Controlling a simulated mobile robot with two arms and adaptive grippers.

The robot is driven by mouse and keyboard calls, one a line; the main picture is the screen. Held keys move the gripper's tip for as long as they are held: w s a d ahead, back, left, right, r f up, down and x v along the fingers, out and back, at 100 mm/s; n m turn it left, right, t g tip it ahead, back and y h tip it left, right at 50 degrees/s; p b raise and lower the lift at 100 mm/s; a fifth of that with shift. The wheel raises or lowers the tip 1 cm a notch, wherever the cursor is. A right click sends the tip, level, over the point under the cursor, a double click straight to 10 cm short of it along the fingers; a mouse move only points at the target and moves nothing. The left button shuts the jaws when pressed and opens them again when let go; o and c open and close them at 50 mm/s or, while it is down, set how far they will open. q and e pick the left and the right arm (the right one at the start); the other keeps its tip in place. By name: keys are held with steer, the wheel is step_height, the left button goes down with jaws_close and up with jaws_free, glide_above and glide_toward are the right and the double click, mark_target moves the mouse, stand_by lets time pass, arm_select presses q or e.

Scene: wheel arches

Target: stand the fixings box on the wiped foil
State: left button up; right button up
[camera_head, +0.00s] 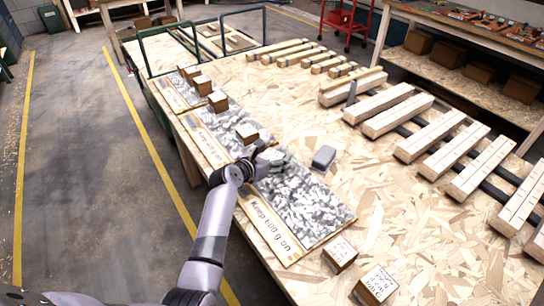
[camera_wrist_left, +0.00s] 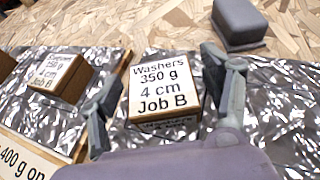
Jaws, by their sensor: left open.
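Silver foil covers several labelled panels along the table's left side; the near foil (camera_head: 305,205), by a "Keep 600 g on" label, is bare. I cannot tell by looks which foil is wiped. In the left wrist view, a box labelled "Washers 350 g 4 cm Job B" (camera_wrist_left: 162,90) stands on foil between the fingers. Left of it stands another small box (camera_wrist_left: 62,75), its top word too blurred to read; it may be the fixings box. My left gripper (camera_head: 268,158) is open, its fingers either side of the washers box, contact unclear. My right gripper is out of view.
A grey block (camera_head: 323,157) lies right of the gripper on the table. Several boxes (camera_head: 218,101) stand on the farther foils. Two labelled boxes (camera_head: 340,252) (camera_head: 376,287) stand at the near edge. Wooden bars (camera_head: 440,135) fill the right side.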

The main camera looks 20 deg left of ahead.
arm_select(q)
steer(key=shift+r, duration=0.15)
steer(key=shift+s, duration=0.25)
steer(key=p+v, duration=0.1)
steer(key=v, duration=1)
steer(key=shift+s+a+r, duration=0.1)
steer(key=shift+s+a, duration=0.05)
steer(key=shift+s, duration=0.1)
